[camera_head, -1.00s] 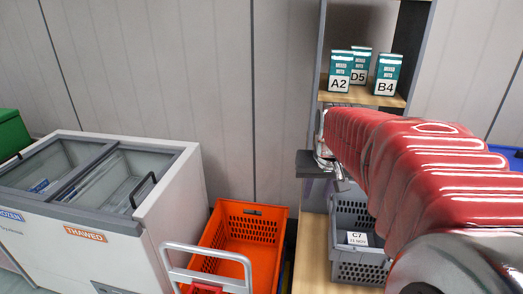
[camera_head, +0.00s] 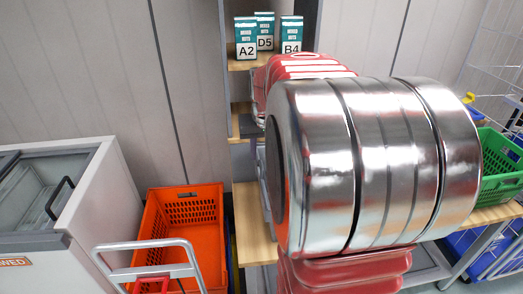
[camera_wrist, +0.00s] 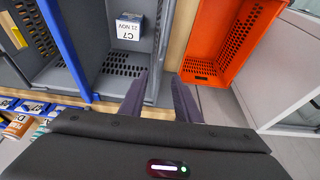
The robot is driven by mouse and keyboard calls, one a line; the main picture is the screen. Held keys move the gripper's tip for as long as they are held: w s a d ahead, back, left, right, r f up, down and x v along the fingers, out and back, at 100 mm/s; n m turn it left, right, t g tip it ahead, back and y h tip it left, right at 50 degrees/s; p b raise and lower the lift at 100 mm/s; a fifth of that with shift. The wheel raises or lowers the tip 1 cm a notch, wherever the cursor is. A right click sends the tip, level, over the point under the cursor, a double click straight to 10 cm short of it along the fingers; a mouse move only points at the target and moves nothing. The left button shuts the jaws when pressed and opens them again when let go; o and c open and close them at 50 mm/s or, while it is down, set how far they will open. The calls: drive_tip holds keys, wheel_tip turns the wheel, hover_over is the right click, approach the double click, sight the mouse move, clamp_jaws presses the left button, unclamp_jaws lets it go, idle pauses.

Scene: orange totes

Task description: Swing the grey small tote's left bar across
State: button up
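The fingertips appear near the tote's right-hand wall; contact cannot be told. In the head view my arm hides the gripper and nearly all of the tote.
An orange tote (camera_head: 157,235) stands left of the wooden shelf (camera_head: 250,215), and also shows in the wrist view (camera_wrist: 196,68). A white freezer (camera_head: 95,205) and a grey handle (camera_head: 112,272) are at left. Boxes A2 (camera_head: 245,40), D5 and B4 stand above. A green crate (camera_head: 495,160) is at right.

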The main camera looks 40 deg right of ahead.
sight(261, 165)
drive_tip(key=shift+x, duration=3.2)
drive_tip(key=shift+c, duration=0.6)
drive_tip(key=c, duration=0.5)
drive_tip(key=shift+s+d+r, duration=0.35)
drive_tip(key=shift+d+r, duration=0.15)
drive_tip(key=shift+d, duration=0.1)
drive_tip(key=shift+s+d+r, duration=0.3)
drive_tip(key=shift+s+d, duration=0.15)
drive_tip(key=shift+d, duration=0.1)
